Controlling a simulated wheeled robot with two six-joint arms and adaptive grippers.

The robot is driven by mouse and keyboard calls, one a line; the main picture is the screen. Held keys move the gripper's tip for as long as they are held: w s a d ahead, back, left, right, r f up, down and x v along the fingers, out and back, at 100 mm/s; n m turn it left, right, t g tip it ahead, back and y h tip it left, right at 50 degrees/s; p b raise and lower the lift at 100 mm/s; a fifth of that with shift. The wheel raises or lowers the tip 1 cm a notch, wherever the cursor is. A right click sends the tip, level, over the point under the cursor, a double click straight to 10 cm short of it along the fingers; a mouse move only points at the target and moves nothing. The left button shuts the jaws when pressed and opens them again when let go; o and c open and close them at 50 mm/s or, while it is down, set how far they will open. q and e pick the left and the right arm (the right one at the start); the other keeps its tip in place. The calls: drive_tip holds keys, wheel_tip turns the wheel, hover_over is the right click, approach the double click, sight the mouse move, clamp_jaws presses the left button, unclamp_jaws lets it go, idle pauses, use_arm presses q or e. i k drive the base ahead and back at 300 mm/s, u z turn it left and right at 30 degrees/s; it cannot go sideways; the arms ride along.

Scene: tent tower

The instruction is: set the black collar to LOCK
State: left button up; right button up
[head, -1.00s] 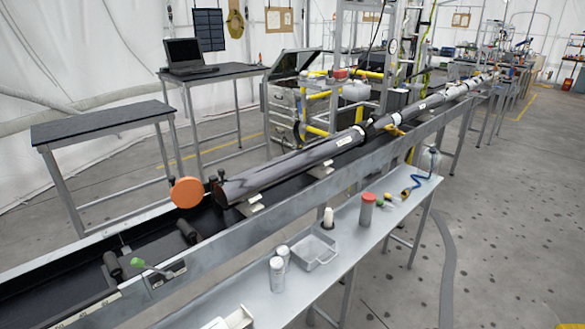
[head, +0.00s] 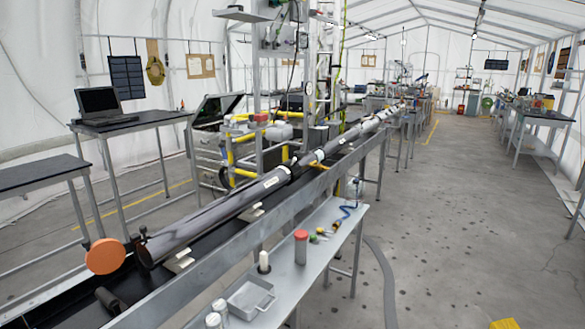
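A long dark tube (head: 225,212) lies along a metal trough, running from the near left to the far middle, with white labels and pale rings on it. A short dark band (head: 298,168) sits around the tube near a joint. I cannot tell whether this is the black collar, and no LOCK mark can be read at this size. An orange disc (head: 105,256) stands beside the near end of the tube. Neither of my grippers is in view.
A laptop table (head: 135,122) stands at left. The floor (head: 460,220) at right is mostly open; a grey hose (head: 381,275) lies there.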

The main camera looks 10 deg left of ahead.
sight(292, 165)
drive_tip(key=z, duration=0.65)
drive_tip(key=i, duration=2.05)
drive_tip(key=u, duration=0.35)
